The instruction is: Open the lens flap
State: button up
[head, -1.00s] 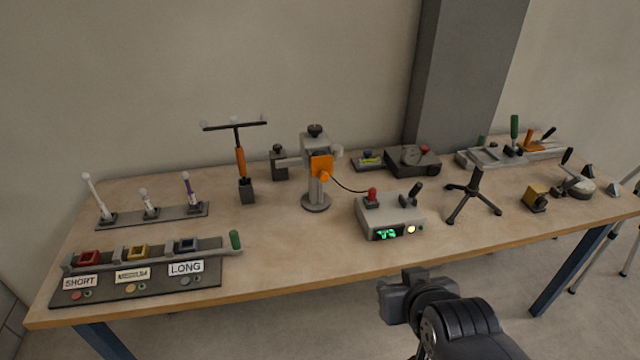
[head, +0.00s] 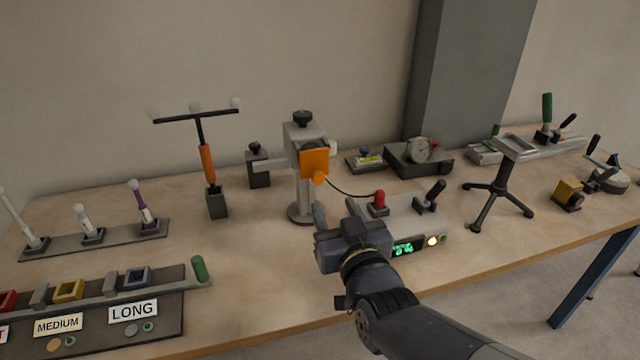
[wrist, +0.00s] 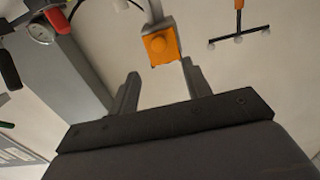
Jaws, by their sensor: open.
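The lens flap (head: 314,164) is an orange square plate with a round orange knob (head: 319,178) at its lower edge. It lies over the front of a grey device head (head: 303,134) on a post with a round foot. In the wrist view the flap (wrist: 158,44) and its knob show just beyond the fingertips, near the top centre. My gripper (head: 335,208) is open and empty, in front of and below the flap. In the wrist view its two fingers (wrist: 160,76) stand apart, with a gap between them and the flap. Any lens behind the flap is hidden.
A control box (head: 410,220) with a red lever stands right of the post, partly behind my gripper. A cable runs from the flap device to it. A T-shaped orange-handled tool (head: 207,165) stands left. A black tripod stand (head: 498,190) is right.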

aim_at(319, 178)
jog(key=x, duration=0.9)
jog(key=shift+w, duration=0.1)
jog(key=shift+c, duration=0.4)
grip_shut()
